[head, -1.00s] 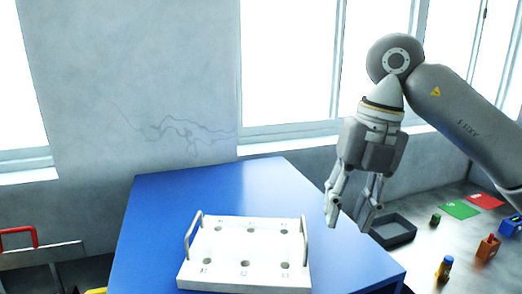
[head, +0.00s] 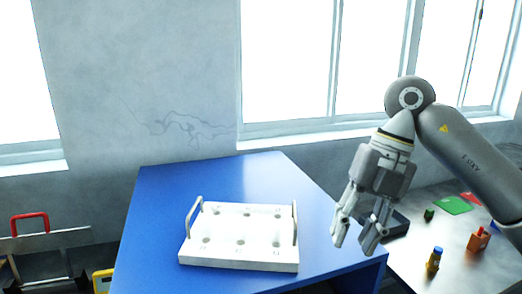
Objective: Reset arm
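My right gripper (head: 357,236) hangs from the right arm, fingers pointing down, over the right edge of the blue table (head: 165,235). Its fingers are apart and nothing is between them. A white rack (head: 238,262) with two upright handles and two rows of holes stands on the blue table, to the left of the gripper and apart from it. The holes look empty. My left gripper is not in view.
A grey table (head: 455,270) at the right carries a dark tray (head: 399,226) partly hidden behind the gripper, a green mat (head: 453,205), a red mat (head: 472,198), an orange object (head: 479,239) and a blue-capped yellow bottle (head: 434,259). A red-handled toolbox (head: 45,240) stands at the left.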

